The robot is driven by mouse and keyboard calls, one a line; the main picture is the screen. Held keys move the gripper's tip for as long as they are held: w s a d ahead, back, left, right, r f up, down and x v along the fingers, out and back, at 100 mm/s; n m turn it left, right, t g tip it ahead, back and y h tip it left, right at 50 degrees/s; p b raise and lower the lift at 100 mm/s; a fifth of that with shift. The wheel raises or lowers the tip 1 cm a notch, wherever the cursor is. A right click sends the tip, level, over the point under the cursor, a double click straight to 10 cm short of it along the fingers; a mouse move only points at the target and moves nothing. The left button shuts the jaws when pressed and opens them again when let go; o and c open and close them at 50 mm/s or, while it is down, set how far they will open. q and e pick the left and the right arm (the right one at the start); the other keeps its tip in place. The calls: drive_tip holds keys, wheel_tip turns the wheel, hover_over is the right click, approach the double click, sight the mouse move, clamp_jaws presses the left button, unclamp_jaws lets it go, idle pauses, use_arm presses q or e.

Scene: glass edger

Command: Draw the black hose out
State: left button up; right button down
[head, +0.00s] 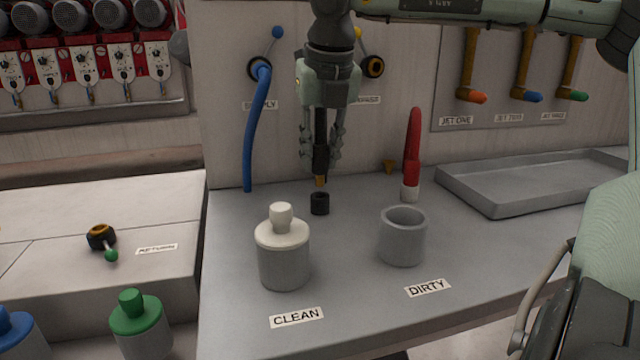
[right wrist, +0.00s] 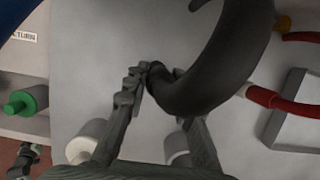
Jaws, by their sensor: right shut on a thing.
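My right gripper (head: 321,150) is shut on the black hose (head: 320,128), which hangs upright between its fingers. The hose has a brass-coloured end just above a small black collar (head: 320,204) on the grey bench; I cannot tell whether the end still touches the collar. In the right wrist view the hose (right wrist: 215,75) curves thickly up and to the right from between the fingers. My left gripper is not in view.
The lidded CLEAN pot (head: 283,255) and open DIRTY pot (head: 402,236) stand in front. A blue hose (head: 254,130) hangs left, a red hose (head: 412,145) stands right. A shallow grey tray (head: 500,203) lies at the back right.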

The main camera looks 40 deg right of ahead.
drive_tip(key=shift+r, duration=0.65)
drive_tip(key=shift+p, duration=0.3)
drive_tip(key=shift+r+p, duration=1.15)
drive_tip(key=shift+r, duration=0.85)
